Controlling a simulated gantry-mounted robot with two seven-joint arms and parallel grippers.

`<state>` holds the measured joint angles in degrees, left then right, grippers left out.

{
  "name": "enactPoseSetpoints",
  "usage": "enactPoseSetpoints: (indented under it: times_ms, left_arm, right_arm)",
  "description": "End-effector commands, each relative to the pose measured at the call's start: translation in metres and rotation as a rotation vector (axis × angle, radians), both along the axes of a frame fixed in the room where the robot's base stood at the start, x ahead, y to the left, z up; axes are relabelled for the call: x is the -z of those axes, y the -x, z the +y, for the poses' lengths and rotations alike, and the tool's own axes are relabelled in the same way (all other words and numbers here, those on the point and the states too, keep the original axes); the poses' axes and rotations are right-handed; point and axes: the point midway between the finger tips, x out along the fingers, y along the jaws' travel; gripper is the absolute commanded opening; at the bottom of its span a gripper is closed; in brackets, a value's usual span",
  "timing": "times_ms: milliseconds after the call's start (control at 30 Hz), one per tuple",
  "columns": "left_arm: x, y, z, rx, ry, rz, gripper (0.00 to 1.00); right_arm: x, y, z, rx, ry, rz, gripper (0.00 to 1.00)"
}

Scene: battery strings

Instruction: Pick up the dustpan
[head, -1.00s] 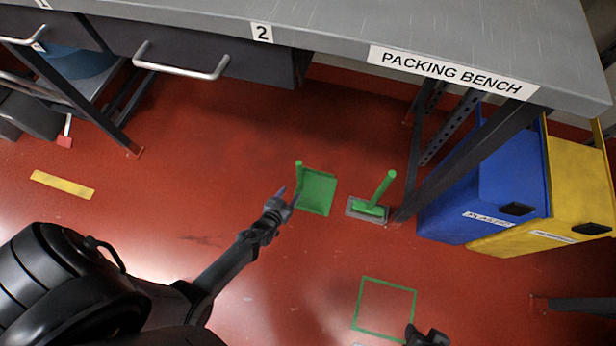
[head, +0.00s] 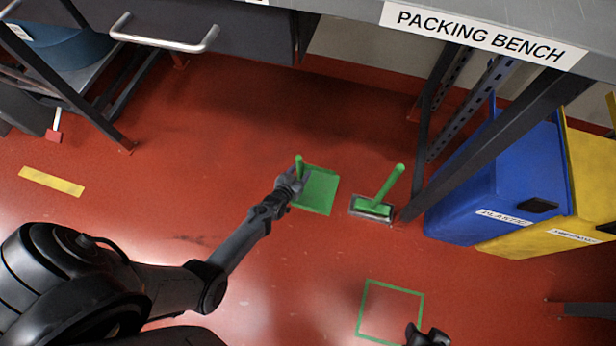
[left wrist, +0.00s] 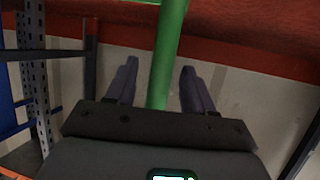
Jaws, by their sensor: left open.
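The green dustpan (head: 319,192) lies on the red floor, with its handle (head: 299,163) standing up at its left edge. My left gripper (head: 296,174) is open at the handle. In the left wrist view the green handle (left wrist: 168,60) runs between the two spread fingers of my left gripper (left wrist: 158,80). I cannot tell whether a finger touches it. The lower handle is hidden behind the gripper in the head view. My right gripper (head: 428,335) shows only partly at the bottom edge, and its jaws are not clear.
A green-handled brush (head: 385,195) stands right of the dustpan. A green outlined square (head: 390,312) is marked on the floor. The packing bench (head: 350,45) overhangs behind, with a dark leg (head: 480,140) near a blue bin (head: 500,180) and a yellow bin (head: 590,170).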

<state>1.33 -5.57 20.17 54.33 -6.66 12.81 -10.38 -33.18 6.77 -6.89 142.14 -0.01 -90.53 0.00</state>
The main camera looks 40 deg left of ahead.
Motion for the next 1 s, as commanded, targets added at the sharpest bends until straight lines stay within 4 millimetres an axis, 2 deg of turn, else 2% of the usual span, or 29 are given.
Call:
enactPoseSetpoints:
  times_ms: [33, 133, 433, 767, 1000]
  left_arm:
    - [0.008, -0.007, 0.001, 0.000, 0.001, -0.001, 0.53]
    - [0.010, -0.016, 0.003, 0.000, 0.000, -0.001, 0.53]
    - [0.008, -0.019, 0.003, 0.000, -0.001, 0.000, 0.53]
    - [0.008, -0.019, 0.003, 0.000, 0.000, 0.000, 0.02]
    - [0.008, -0.019, 0.003, 0.000, 0.000, -0.001, 0.00]
  right_arm:
    - [0.012, 0.000, 0.000, 0.000, 0.000, 0.001, 0.43]
    - [0.018, 0.000, 0.000, 0.000, 0.000, 0.002, 0.43]
    - [0.018, 0.001, 0.000, 0.000, 0.000, 0.002, 0.43]
    - [0.017, 0.001, -0.001, -0.001, 0.003, 0.003, 0.43]
    - [0.017, 0.001, -0.001, -0.003, 0.005, 0.002, 0.43]
